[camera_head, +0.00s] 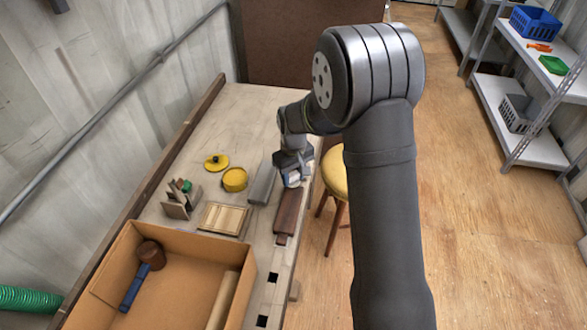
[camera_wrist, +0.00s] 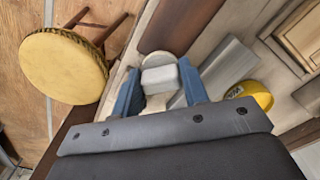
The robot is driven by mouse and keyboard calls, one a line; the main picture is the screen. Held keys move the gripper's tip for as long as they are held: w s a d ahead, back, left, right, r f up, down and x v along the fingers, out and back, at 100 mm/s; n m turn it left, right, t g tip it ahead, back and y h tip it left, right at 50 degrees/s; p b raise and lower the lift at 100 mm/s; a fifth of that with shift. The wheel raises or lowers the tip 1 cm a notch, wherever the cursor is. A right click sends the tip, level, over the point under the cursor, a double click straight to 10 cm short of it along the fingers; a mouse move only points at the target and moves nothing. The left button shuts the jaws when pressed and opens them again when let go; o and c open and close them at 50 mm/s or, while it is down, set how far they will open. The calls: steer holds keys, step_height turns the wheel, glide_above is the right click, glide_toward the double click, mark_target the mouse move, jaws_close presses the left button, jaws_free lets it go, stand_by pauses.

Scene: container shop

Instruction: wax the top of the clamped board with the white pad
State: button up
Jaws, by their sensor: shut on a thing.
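My gripper (camera_head: 293,172) is shut on the white pad (camera_head: 292,181) near the far end of the board. In the wrist view the blue fingers of my gripper (camera_wrist: 158,72) stand on either side of the pad (camera_wrist: 160,80). The board (camera_head: 288,212) is dark reddish-brown and lies lengthwise along the bench's right side. It also shows in the wrist view (camera_wrist: 178,22), just beyond the pad. My gripper hides the board's far end, and I cannot tell whether the pad touches its top. The clamp holding the board is not clearly visible.
A grey bar (camera_head: 262,186) lies left of the board. A yellow tin (camera_head: 235,180), its lid (camera_head: 216,161), a pale wooden panel (camera_head: 224,218) and a small wooden rack (camera_head: 180,203) are further left. A cardboard box (camera_head: 112,262) stands in front; a stool (camera_head: 337,170) stands right.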

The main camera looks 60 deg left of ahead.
mark_target(282, 231)
steer(key=shift+s+d+f, duration=0.15)
steer(key=shift+f, duration=0.75)
steer(key=shift+s+d, duration=5.35)
steer(key=shift+c, duration=0.3)
steer(key=shift+w+a, duration=5.45)
steer(key=shift+w, duration=0.05)
steer(key=shift+a+r, duration=0.1)
steer(key=shift+r, duration=3.95)
steer(key=shift+w, duration=0.1)
